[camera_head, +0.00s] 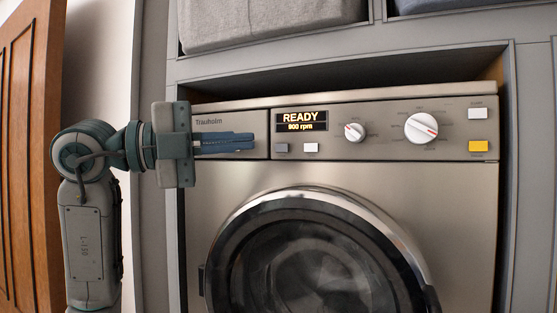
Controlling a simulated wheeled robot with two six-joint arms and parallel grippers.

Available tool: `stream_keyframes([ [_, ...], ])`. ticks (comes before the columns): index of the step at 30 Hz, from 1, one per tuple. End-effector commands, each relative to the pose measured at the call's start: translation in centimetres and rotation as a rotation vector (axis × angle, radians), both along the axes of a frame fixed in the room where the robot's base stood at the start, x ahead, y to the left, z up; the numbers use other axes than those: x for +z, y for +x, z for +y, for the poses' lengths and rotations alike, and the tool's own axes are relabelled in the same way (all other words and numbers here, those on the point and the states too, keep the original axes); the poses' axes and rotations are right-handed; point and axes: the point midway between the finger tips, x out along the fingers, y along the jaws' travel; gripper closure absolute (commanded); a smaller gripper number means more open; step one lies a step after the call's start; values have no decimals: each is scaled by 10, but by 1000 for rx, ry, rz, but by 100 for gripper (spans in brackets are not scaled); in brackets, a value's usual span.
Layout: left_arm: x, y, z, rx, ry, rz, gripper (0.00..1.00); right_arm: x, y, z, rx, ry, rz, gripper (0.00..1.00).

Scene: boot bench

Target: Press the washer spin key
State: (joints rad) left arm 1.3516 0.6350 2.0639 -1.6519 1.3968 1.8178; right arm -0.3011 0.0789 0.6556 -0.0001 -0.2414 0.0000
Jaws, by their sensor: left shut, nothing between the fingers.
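The washer (455,185) is a metallic front loader with a control panel along its top. Its display (301,121) reads "READY" and "800 rpm". Below the display are a grey key (282,148) and a white key (311,148). At the panel's right end are a pale key (477,113) and a yellow key (478,146). The key labels are too small to read, so I cannot tell by print which is the spin key. My left gripper (250,141) is shut and empty, in front of the drawer panel, its tips pointing right, left of the grey key. My right gripper is out of view.
A small dial (355,132) and a larger dial (421,128) are on the panel. The round door (390,230) is below. Grey fabric bins (265,22) sit in the shelf above. A wooden door (30,160) stands at far left.

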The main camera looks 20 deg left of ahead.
Motion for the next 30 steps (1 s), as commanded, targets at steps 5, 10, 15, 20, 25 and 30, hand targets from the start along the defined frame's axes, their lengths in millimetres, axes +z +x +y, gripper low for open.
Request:
stream_keyframes([
  [5,-6,4,15,92,-1,86,100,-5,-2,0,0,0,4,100],
  [10,-6,5,17,107,-4,101,100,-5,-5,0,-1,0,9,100],
  [15,-6,5,17,105,-3,100,100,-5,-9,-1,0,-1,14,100],
  [20,-5,8,13,103,-2,99,100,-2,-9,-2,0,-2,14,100],
  [25,-3,21,-2,98,-2,100,100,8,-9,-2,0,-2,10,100],
  [30,-3,40,-23,97,-3,100,100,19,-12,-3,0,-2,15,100],
])
